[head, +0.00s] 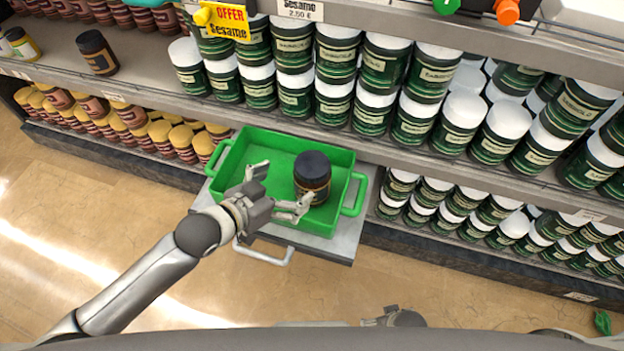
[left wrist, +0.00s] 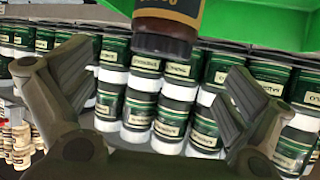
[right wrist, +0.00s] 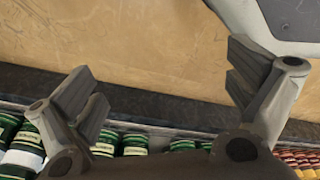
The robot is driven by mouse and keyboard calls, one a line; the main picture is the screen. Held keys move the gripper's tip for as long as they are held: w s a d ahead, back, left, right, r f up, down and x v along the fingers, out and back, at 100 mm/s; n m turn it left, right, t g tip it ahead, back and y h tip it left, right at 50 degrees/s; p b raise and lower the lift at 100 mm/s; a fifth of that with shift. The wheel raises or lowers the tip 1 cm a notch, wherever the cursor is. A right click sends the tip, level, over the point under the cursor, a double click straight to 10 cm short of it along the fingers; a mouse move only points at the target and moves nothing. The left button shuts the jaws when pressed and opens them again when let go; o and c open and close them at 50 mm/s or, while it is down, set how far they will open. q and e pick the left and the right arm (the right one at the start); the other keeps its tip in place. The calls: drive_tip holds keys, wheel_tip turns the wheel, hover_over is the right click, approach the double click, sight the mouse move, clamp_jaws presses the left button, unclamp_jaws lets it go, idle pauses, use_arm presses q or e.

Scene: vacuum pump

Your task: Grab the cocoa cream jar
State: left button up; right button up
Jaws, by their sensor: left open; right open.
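A brown jar with a dark lid (head: 312,176), which looks like the cocoa cream jar, stands in a green basket (head: 229,158). My left gripper (head: 281,187) is open and empty over the basket, just left of the jar, with its fingers pointing toward it. In the left wrist view the jar (left wrist: 168,22) shows at the top, ahead of the spread fingers and cut off by the frame edge. No finger clearly touches it. My right gripper (right wrist: 165,88) is open and empty above the floor; only a small part of it shows at the bottom of the head view.
The basket rests on a grey platform (head: 345,232) with a handle. Shelves behind hold many green jars with white lids (head: 293,85). Another dark-lidded jar (head: 97,53) stands on the left shelf above yellow-lidded jars (head: 183,141). The floor (head: 85,215) in front is clear.

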sight(306, 169)
use_arm(q)
drive_tip(key=b+x, duration=0.1)
drive_tip(key=x, duration=0.4)
drive_tip(key=shift+r, duration=0.1)
drive_tip(key=shift+b+x, duration=0.55)
drive_tip(key=shift+x, duration=1.8)
drive_tip(key=shift+w+d, duration=0.25)
drive_tip(key=shift+w, duration=0.3)
use_arm(e)
drive_tip(key=w+r, duration=0.4)
drive_tip(key=r, duration=0.2)
drive_tip(key=shift+w+a+r+t, duration=0.15)
drive_tip(key=shift+a+r+t, duration=0.1)
drive_tip(key=shift+r+t, duration=0.1)
use_arm(q)
drive_tip(key=c, duration=1.9)
drive_tip(key=shift+c, duration=0.5)
drive_tip(key=shift+r, duration=0.2)
